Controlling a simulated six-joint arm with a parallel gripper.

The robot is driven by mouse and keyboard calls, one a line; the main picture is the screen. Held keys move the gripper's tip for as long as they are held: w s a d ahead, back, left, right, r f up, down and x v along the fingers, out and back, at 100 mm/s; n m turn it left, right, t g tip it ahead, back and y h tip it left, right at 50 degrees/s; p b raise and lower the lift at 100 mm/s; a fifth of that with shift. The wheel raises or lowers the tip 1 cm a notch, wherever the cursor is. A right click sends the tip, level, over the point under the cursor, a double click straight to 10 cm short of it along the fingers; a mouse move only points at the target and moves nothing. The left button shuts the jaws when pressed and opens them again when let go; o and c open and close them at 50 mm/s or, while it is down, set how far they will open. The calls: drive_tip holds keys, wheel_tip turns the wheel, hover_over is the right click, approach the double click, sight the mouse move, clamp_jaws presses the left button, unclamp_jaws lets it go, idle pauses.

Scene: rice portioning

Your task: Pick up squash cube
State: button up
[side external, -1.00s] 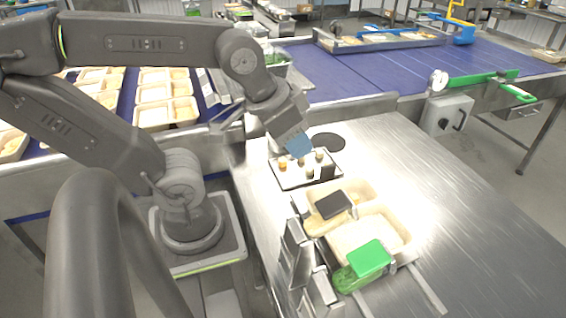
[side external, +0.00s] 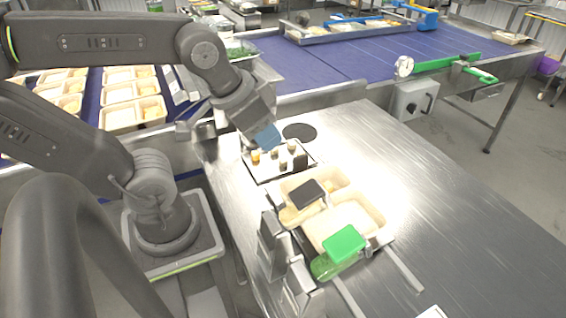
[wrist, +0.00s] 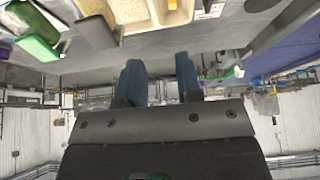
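A small orange cube (side external: 255,156), which looks like the squash cube, stands at the left of a small tray (side external: 262,177) on the steel table. Several other small pale and dark pieces share the tray. My gripper (side external: 267,138) is above the tray's back edge, slightly right of the orange cube and apart from it. In the wrist view, the two blue fingers of my gripper (wrist: 159,82) are spread, with nothing between them.
The steel table (side external: 450,210) is clear on the right.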

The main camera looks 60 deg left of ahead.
drive_tip(key=shift+o, duration=0.3)
drive_tip(key=n+g+y, duration=0.4)
drive_tip(key=n+g, duration=0.2)
drive_tip(key=n, duration=1.2)
approach(256, 155)
drive_tip(key=x, duration=0.4)
drive_tip(key=shift+w, duration=0.15)
drive_tip(key=shift+x, duration=2.65)
clamp_jaws()
